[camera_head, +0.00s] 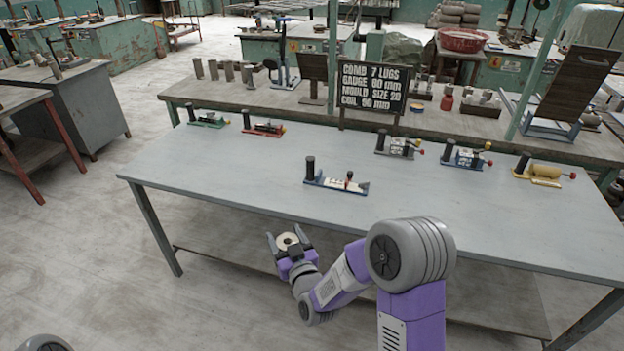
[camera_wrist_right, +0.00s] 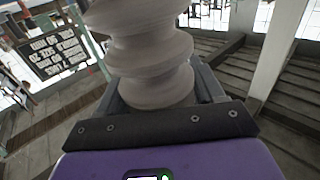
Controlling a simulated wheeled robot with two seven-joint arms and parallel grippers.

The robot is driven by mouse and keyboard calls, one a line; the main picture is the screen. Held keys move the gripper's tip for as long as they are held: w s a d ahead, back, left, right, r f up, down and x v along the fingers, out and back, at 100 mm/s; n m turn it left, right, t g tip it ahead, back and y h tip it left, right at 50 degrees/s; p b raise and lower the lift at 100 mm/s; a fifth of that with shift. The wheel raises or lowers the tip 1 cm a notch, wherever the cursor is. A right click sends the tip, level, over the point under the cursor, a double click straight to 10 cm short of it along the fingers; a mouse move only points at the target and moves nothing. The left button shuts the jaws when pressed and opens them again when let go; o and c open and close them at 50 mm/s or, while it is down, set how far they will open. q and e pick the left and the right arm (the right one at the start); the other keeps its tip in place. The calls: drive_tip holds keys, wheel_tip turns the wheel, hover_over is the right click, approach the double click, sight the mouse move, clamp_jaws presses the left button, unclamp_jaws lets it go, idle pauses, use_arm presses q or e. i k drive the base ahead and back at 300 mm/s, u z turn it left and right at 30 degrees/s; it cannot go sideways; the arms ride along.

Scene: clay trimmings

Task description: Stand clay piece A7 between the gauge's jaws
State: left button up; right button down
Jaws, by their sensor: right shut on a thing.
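My right gripper (camera_head: 289,244) is shut on a pale clay piece (camera_head: 287,240), held in front of the table's front edge. In the right wrist view the clay piece (camera_wrist_right: 150,60) is grey-beige, round and ribbed, standing up from between the fingers; its top is cut off. No A7 mark is legible on it. Several similar devices lie behind; I cannot tell which one the task means. My left gripper is out of view.
The grey table (camera_head: 230,165) is largely bare at front and left. Green (camera_head: 207,121), red (camera_head: 263,129), grey (camera_head: 398,147), blue (camera_head: 466,156) and yellow (camera_head: 543,174) devices line its back.

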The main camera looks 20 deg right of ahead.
sight(329, 181)
drive_tip(key=z, duration=0.15)
drive_tip(key=i, duration=1.1)
drive_tip(key=z, duration=0.15)
